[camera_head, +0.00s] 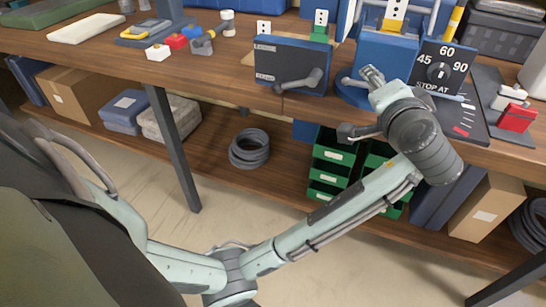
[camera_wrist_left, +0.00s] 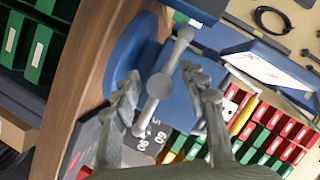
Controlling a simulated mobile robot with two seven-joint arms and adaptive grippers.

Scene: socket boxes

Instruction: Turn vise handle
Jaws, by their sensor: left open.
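The blue vise (camera_head: 386,50) stands at the bench's front edge. In the left wrist view its round blue base (camera_wrist_left: 126,60) shows behind the handle. The grey vise handle (camera_wrist_left: 158,88) is a bar with a thick middle and rounded ends, slanting up to the right. In the head view only one end of the handle (camera_head: 346,80) shows left of my gripper. My left gripper (camera_head: 368,76) is at the vise front. In the left wrist view its open fingers (camera_wrist_left: 160,76) lie on either side of the handle's middle; contact is not clear. My right gripper is not in view.
A dark blue panel with a grey lever (camera_head: 300,82) is left of the vise. A dial panel (camera_head: 440,72) and a red-and-white block (camera_head: 516,116) are at right. Green bins (camera_head: 330,170) sit below. The bench (camera_head: 215,82) has some bare room left of the lever panel.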

